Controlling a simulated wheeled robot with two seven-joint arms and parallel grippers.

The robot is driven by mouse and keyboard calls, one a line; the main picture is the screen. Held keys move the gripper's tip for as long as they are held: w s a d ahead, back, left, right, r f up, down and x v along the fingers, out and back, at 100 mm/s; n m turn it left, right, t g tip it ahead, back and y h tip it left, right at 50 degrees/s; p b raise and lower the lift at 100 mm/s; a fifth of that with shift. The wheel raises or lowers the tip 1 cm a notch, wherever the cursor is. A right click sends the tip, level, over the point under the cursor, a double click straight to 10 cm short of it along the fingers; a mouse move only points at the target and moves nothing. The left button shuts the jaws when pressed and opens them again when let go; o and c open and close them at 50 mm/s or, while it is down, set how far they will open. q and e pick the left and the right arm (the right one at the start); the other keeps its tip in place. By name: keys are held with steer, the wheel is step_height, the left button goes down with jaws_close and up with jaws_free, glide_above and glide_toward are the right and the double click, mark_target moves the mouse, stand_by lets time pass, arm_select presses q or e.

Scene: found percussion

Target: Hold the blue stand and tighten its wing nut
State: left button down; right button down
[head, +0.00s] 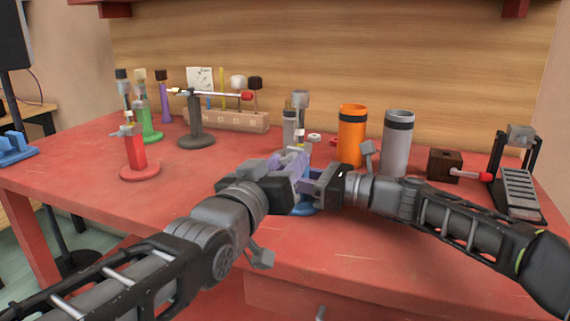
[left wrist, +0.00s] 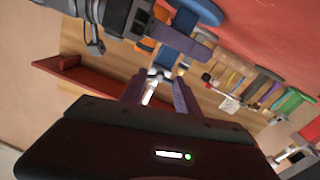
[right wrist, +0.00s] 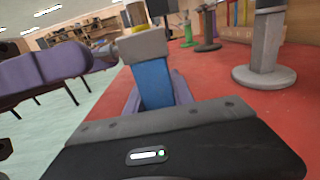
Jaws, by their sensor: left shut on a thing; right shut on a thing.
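The blue stand shows its round base (head: 304,209) under my grippers near the middle of the table. Its blue post (right wrist: 153,84) carries a grey collar (right wrist: 140,45). My right gripper (head: 318,184) is shut on the post, with a purple finger on either side. My left gripper (head: 291,166) comes in from the left at the collar. In the left wrist view its fingers (left wrist: 158,82) close on the small silver wing nut (left wrist: 150,92), mostly hidden between them. The blue base also shows in the left wrist view (left wrist: 204,10).
Behind stand an orange cylinder (head: 352,140) and a grey cylinder (head: 397,148). A brown box (head: 443,164) and a black pedal (head: 519,190) are at right. Red (head: 136,155), green (head: 144,118) and dark grey (head: 195,122) stands are at left. The front table edge is clear.

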arm_select(q)
steer(key=shift+m, duration=0.9)
steer(key=c, duration=0.9)
jaws_free()
steer(key=shift+s, duration=0.15)
steer(key=shift+v, duration=0.9)
steer(key=v, duration=1)
steer(key=shift+a, duration=0.1)
